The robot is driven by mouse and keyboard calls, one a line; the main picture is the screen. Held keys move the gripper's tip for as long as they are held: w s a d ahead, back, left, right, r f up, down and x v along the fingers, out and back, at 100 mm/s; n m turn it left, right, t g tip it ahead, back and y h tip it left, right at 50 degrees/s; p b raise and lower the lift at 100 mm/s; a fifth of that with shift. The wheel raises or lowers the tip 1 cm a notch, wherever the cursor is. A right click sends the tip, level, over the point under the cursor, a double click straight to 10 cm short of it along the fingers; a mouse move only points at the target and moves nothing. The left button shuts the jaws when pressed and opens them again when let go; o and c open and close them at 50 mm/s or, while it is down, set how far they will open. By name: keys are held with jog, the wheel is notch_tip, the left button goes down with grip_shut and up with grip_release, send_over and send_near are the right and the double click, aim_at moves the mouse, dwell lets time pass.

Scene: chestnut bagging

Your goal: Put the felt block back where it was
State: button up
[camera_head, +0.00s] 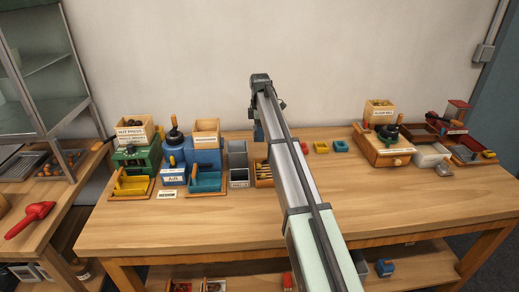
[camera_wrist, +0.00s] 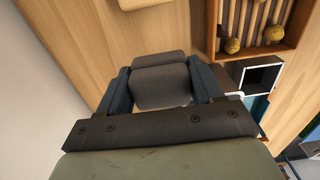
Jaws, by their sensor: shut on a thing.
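The felt block (camera_wrist: 160,86) is a dark grey block. In the wrist view it sits between the two blue-grey fingers of my gripper (camera_wrist: 161,92), which are shut on it. Bare wood of the table (camera_wrist: 65,35) shows beyond the block; I cannot tell whether the block touches it.
In the head view, labelled boxes (camera_head: 135,158) crowd the left and a wooden press (camera_head: 383,150) stands right. The table's front (camera_head: 170,228) is clear.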

aim_at(260, 154)
jog(key=shift+f, duration=3.75)
jog(key=shift+f, duration=0.1)
jog(key=o, duration=1.2)
notch_tip(260, 154, up, 12)
jog(key=shift+r, duration=0.15)
